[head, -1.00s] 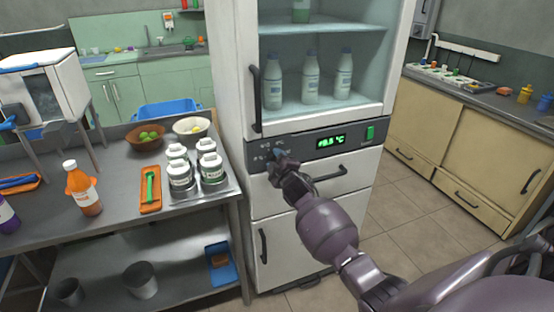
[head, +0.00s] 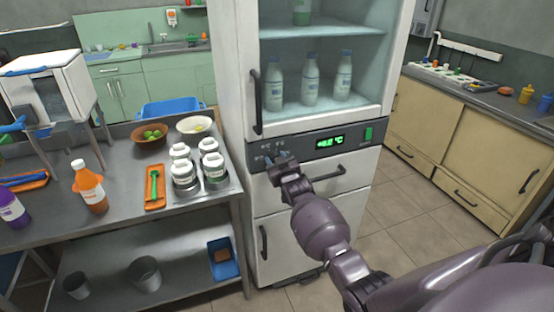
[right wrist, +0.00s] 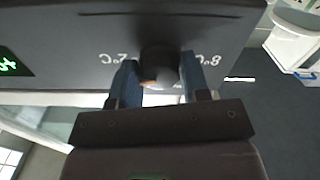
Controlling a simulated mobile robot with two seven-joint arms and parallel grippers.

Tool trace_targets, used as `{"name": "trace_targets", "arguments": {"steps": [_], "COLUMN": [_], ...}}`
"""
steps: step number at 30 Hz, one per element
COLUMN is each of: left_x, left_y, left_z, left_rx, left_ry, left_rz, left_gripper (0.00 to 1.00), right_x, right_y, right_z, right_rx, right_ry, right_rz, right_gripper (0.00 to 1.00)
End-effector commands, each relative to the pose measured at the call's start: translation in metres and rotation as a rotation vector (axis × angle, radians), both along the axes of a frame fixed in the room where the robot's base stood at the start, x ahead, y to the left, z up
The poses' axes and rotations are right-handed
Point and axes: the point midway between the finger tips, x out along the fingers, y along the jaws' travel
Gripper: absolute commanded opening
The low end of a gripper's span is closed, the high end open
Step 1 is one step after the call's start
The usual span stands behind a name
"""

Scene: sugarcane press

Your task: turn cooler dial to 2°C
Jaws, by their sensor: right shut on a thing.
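The cooler (head: 228,75) is a tall white cabinet with a glass-fronted upper part and a dark control panel (head: 300,145). A green display (head: 329,142) on the panel is lit; its digits are too blurred to read surely. My right gripper (head: 277,163) is at the panel's left part. In the right wrist view its two blue fingers (right wrist: 158,82) are shut on the dark round dial (right wrist: 159,62). The markings "2°C" (right wrist: 113,59) and "8°C" (right wrist: 208,59) show on either side of the dial. My left gripper is not in view.
A steel table (head: 110,205) at left holds white-capped jars (head: 214,170), an orange bottle (head: 89,188) and bowls. A green switch (head: 368,134) sits right of the display. Bottles (head: 310,80) stand inside the cooler. Tiled floor is free at right.

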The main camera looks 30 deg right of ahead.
Motion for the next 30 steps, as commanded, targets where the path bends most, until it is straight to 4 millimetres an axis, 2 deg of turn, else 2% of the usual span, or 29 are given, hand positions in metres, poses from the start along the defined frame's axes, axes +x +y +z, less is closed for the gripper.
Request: {"name": "trace_targets", "arguments": {"steps": [12,29,30], "left_x": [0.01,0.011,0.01], "left_y": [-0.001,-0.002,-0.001], "left_z": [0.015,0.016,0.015], "left_rx": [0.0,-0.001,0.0], "left_ry": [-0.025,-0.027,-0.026], "left_rz": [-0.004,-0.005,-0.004], "left_gripper": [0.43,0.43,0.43], "right_x": [0.0,0.0,0.0], "right_y": [0.0,0.0,0.0], "right_z": [0.0,0.0,0.0], "right_rx": [0.189,0.217,0.216], "right_ry": [-0.045,-0.052,-0.052], "right_rz": [0.0,0.0,0.0], "right_gripper": [0.19,0.19,0.47]}}
